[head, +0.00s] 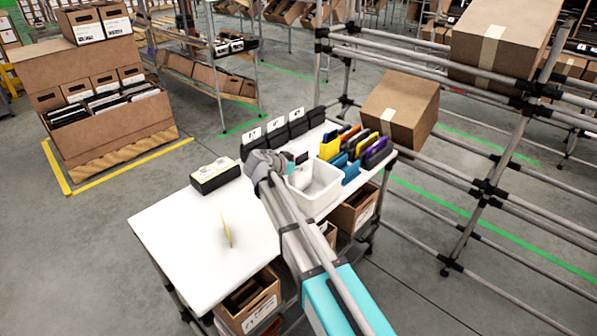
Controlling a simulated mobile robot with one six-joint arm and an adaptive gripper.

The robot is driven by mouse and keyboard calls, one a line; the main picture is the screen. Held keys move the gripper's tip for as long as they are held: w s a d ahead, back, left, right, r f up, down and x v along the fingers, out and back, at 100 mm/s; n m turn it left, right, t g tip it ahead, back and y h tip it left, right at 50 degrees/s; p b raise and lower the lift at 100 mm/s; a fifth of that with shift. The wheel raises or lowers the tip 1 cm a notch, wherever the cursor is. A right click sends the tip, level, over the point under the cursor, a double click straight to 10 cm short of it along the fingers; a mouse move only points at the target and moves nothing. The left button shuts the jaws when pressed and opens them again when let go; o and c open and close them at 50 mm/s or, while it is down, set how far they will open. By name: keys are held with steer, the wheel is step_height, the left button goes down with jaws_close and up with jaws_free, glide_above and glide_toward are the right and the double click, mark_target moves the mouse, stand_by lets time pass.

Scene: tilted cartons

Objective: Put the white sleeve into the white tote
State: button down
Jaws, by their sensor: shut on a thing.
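The white tote (333,190) is an open bin on the white table, right of my arm. My gripper (290,163) is at the tote's back left side, shut, its fingers small and partly hidden by my wrist. A pale, flat piece, seemingly the white sleeve (300,177), shows just below the fingers at the tote's left side. Its lower part blends with the tote's white walls, and I cannot tell whether it touches them.
A thin yellow sleeve (226,231) stands on the white table (175,235). A black box (215,176) lies behind it. Black holders (277,134) line the back edge. Colored sleeves (360,146) stand in blue racks behind the tote. A tilted carton (400,108) is beyond.

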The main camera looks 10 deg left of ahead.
steer(key=shift+f, duration=0.25)
steer(key=shift+c, duration=1.1)
jaws_free()
steer(key=shift+r, duration=0.15)
steer(key=p+v, duration=0.5)
steer(key=v, duration=0.7)
steer(key=shift+p, duration=0.35)
